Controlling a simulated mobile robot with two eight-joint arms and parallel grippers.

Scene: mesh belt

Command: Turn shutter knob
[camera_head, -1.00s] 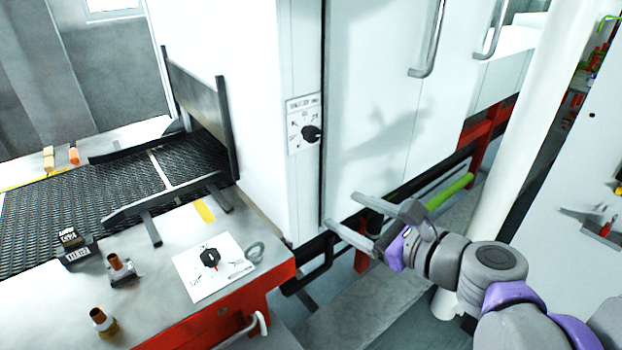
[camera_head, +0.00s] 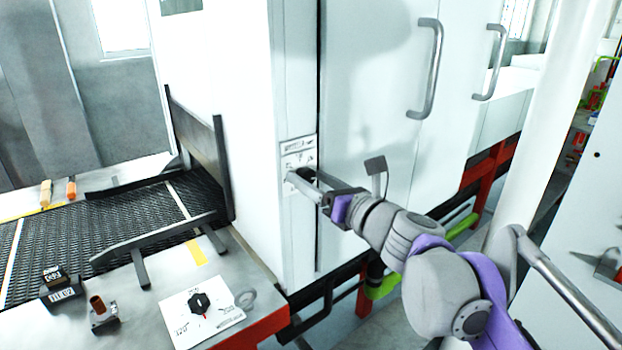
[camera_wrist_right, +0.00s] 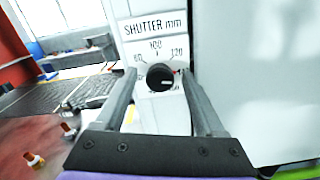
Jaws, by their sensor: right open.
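The shutter knob is a round black knob on a white label plate (camera_head: 298,152) on the machine's narrow front panel. In the head view my right gripper mostly covers the knob. In the right wrist view the knob (camera_wrist_right: 160,77) shows between the fingers, under the printed words "SHUTTER mm" and a number scale. My right gripper (camera_head: 305,183) is open at the panel, with one finger on each side of the knob in the wrist view. I cannot tell whether the fingers touch it. My left gripper is not in view.
A black mesh belt (camera_head: 120,230) runs into the machine at left. Large door handles (camera_head: 430,70) stick out at upper right.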

